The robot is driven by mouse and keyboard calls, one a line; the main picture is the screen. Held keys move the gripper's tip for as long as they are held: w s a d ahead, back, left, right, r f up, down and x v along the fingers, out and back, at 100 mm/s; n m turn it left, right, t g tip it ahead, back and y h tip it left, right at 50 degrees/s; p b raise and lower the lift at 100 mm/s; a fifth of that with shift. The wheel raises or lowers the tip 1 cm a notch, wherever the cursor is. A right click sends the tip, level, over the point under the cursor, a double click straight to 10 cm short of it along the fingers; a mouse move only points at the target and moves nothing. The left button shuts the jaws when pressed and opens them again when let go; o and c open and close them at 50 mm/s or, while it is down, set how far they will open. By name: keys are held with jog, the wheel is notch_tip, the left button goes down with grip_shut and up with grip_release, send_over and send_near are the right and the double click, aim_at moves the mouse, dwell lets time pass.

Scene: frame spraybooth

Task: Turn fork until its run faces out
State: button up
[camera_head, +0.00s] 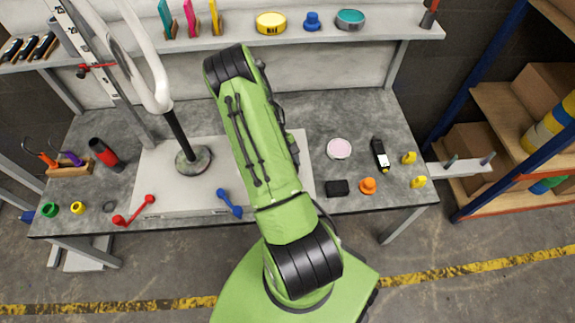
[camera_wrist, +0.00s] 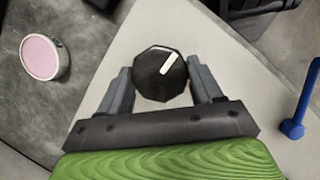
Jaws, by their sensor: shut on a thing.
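A white curved tube part (camera_head: 150,75), which looks like the fork, stands on a black post (camera_head: 180,135) with a round base at the left of the bench; its top leaves the head view. Which way its run faces I cannot tell. In the wrist view my gripper (camera_wrist: 160,78) is shut on a black faceted knob (camera_wrist: 148,80), with a finger at either side. A white line on the knob points to the upper right of the picture. In the head view my own arm hides the gripper and knob.
The knob is over a pale board (camera_head: 165,190) on the grey bench (camera_head: 365,115). A pink disc (camera_head: 339,148), black block (camera_head: 337,188) and orange knob (camera_head: 368,186) lie right. A blue handle (camera_head: 230,203) and red handle (camera_head: 134,211) lie along the front. A shelf (camera_head: 240,40) crosses behind.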

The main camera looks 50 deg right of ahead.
dwell(0.4)
jog(key=o, duration=1)
jog(key=shift+o, duration=0.2)
jog(key=p+v, duration=0.3)
jog(key=v, duration=1.2)
jog(key=shift+r+p, duration=0.35)
